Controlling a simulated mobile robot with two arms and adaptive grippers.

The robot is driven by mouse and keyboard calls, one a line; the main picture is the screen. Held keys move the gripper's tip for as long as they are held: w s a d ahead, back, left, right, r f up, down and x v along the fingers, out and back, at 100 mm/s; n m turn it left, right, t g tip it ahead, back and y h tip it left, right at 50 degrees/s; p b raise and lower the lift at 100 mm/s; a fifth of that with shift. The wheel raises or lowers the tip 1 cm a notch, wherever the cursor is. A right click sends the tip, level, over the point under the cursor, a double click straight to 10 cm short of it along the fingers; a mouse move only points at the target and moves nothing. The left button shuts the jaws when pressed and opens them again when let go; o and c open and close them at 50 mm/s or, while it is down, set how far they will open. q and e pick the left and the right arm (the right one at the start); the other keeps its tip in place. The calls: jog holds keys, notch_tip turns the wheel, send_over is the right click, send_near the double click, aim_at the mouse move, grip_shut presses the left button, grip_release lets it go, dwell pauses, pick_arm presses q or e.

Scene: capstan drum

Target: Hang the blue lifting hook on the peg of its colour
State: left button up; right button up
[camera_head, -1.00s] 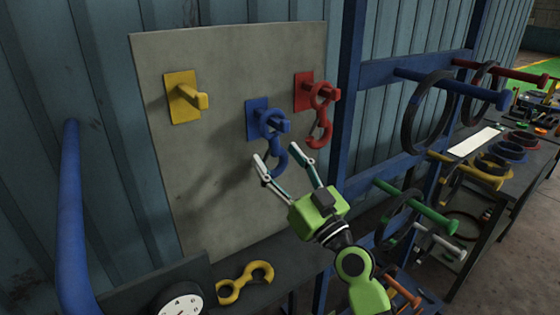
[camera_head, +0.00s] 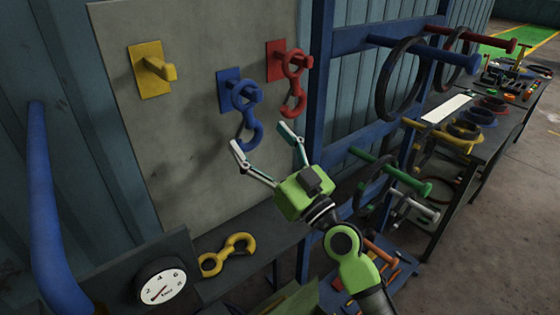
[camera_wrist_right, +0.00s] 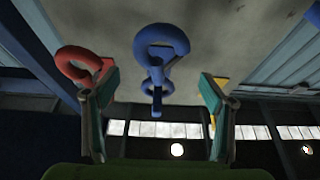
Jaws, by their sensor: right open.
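The blue lifting hook (camera_head: 250,131) hangs by its eye on the blue peg (camera_head: 256,93) in the middle of the grey board. My right gripper (camera_head: 263,136) is open and empty, just below and in front of the blue hook, with no visible contact. In the right wrist view the blue hook (camera_wrist_right: 156,57) shows beyond and between the spread fingers (camera_wrist_right: 155,95). A red hook (camera_head: 294,99) hangs on the red peg (camera_head: 304,60). The yellow peg (camera_head: 162,69) is empty. My left gripper is not in view.
A yellow hook (camera_head: 229,255) lies on the dark bench below the board, beside a dial gauge (camera_head: 161,284). A blue rack (camera_head: 350,145) with coloured pegs and black rings stands right of the board. A blue pole (camera_head: 48,200) is at left.

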jog(key=v, duration=0.9)
jog(key=s+a+f+n+g+h, duration=0.15)
jog(key=s+f+g, duration=0.3)
jog(key=f, duration=0.45)
jog(key=s+a+f+m+g+h, duration=0.1)
jog(key=s+f+g+h, duration=0.15)
jog(key=s+f, duration=0.45)
jog(key=s+d+f+m+g+h, duration=0.6)
jog(key=s+d+f+g+h, duration=0.25)
jog(key=s+d+f, duration=0.95)
jog(key=s+d+f+b+x, duration=0.1)
jog(key=s+x, duration=0.2)
jog(key=x, duration=1.1)
jog(key=s+d+f+b+x, duration=0.1)
jog(key=s+x, duration=0.3)
jog(key=x, duration=1.1)
jog(key=s+d+f+g+b, duration=0.1)
jog(key=s+d+f+b, duration=0.1)
jog(key=s+f, duration=1.4)
jog(key=shift+s+d+f+n+g+h, duration=0.15)
jog(key=shift+s+d+n+g+h, duration=0.25)
jog(key=shift+d, duration=0.1)
